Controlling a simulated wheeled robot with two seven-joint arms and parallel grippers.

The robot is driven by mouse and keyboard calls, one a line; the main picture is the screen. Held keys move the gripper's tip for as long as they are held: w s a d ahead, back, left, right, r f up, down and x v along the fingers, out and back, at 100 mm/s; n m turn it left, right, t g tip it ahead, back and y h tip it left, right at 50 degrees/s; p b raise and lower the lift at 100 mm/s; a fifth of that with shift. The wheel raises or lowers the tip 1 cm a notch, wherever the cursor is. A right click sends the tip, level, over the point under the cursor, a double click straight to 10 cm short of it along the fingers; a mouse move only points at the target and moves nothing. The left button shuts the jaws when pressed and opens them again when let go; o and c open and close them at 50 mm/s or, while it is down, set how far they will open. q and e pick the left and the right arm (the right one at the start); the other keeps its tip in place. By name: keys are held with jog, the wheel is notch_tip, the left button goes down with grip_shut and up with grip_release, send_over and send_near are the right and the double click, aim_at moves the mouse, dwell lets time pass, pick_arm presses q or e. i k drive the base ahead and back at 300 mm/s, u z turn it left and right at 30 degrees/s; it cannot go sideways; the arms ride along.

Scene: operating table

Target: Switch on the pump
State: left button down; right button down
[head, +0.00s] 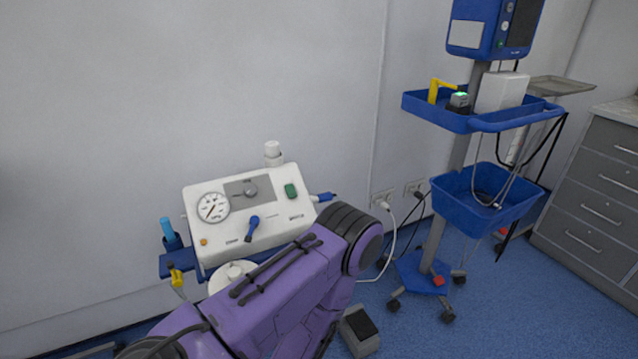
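The pump (257,208) is a white unit with a sloping front panel, standing against the wall at left of centre in the head view. Its panel carries a round dial gauge (213,207), a grey plate with a knob (250,191), a green rocker switch (291,191), a blue lever (252,228) and a small orange button or lamp (204,242). I cannot tell the switch's position. A purple arm of mine crosses in front of the pump's lower right part, leaving the green switch visible. Neither of my grippers shows.
A wheeled stand with a blue tray (437,108), a blue basket (467,209) and a monitor (487,28) stands to the right. Grey drawers (597,190) are at far right. Cables run to wall sockets (383,199). A grey box with a black top (361,330) is low beside my arm.

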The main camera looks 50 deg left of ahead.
aim_at(290, 189)
jog(key=i, duration=0.3)
jog(key=u, duration=2.85)
